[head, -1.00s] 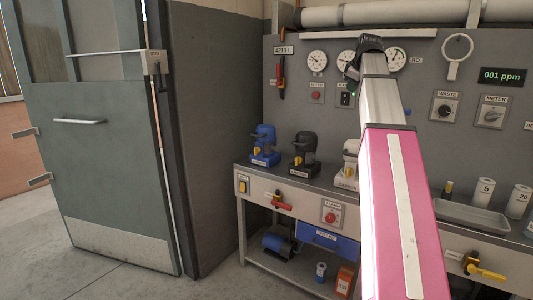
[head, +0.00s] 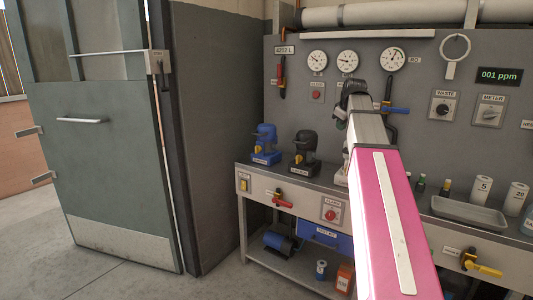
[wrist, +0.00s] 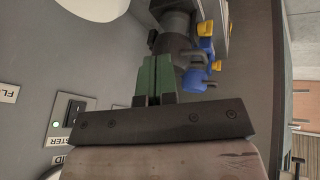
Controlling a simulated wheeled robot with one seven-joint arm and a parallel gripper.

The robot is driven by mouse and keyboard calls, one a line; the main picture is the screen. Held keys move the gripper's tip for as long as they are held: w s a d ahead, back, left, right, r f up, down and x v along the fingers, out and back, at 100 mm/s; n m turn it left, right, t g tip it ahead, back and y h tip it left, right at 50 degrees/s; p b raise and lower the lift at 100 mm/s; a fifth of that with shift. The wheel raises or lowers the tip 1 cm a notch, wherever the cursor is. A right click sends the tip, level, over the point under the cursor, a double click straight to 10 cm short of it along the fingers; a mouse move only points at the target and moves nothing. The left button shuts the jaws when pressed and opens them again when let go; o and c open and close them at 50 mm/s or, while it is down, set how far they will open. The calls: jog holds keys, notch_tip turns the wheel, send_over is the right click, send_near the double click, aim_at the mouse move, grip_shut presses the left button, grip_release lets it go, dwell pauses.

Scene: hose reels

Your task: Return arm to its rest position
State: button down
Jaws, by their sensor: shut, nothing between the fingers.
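My arm reaches forward across the head view, with its pink and silver links in front of the workbench. My gripper (head: 345,112) is at its far end, small and dark, in front of the grey wall panel below the gauges. In the wrist view the two green fingers (wrist: 155,80) are together, with nothing between them. Part of the bench behind the arm is hidden.
The grey panel (head: 440,150) carries gauges, knobs and a blue-handled valve (head: 395,109). On the bench stand a blue pump (head: 264,146), a black pump (head: 304,155) and a metal tray (head: 468,213). A green door (head: 95,150) is at left, with clear floor before it.

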jog(key=s+a+f+m+g, duration=0.1)
jog(key=s+a+f+m, duration=0.3)
jog(key=f, duration=0.8)
jog(key=s+a+f+g, duration=0.2)
jog(key=s+f, duration=0.3)
jog(key=f, duration=0.8)
jog(key=s+a+f+m+g, duration=0.1)
jog(key=s+a+f+m, duration=0.3)
jog(key=f, duration=0.8)
jog(key=s+a+f+g, duration=0.1)
jog(key=s+f, duration=1)
jog(key=shift+a+g+h, duration=0.2)
jog(key=shift+g+h, duration=0.1)
jog(key=shift+d, duration=0.1)
